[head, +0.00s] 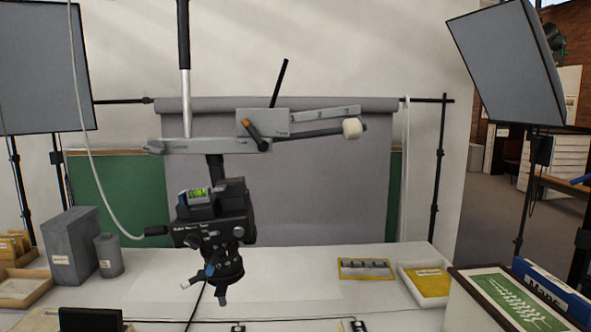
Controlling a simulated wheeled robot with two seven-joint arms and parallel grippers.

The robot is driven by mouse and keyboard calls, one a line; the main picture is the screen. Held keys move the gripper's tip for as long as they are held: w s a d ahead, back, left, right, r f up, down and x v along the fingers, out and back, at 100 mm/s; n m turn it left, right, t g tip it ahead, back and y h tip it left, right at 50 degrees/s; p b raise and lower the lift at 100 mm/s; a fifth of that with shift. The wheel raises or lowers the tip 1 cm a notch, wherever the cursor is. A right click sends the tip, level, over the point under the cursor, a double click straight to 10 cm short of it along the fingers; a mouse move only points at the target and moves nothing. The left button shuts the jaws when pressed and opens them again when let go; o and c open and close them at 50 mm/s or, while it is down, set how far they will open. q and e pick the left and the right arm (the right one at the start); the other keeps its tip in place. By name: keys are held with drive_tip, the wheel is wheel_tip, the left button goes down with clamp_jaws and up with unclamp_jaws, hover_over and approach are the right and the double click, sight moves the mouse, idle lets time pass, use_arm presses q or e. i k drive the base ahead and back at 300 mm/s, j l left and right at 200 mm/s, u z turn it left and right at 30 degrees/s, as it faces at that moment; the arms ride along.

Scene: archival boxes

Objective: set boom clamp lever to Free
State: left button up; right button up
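A grey boom arm assembly (205,146) stands above the table, with a grey clamp block (277,117) at its middle. A short lever with an orange end (246,123) lies tilted across the front of the block, its upper end to the left. Small lettering on the block is too small to read. A thin black rod (280,83) rises from behind the block, leaning right. A dark bar with a pale knob (352,128) extends to the right. I cannot tell the lever's setting. Neither of my grippers is in view.
A black camera head with a green level (197,196) hangs below the boom. Softbox lights (507,62) stand either side.

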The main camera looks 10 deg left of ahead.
sight(262, 146)
drive_tip(key=k+l+u, duration=0.5)
drive_tip(key=k+l, duration=0.25)
drive_tip(key=l, duration=0.1)
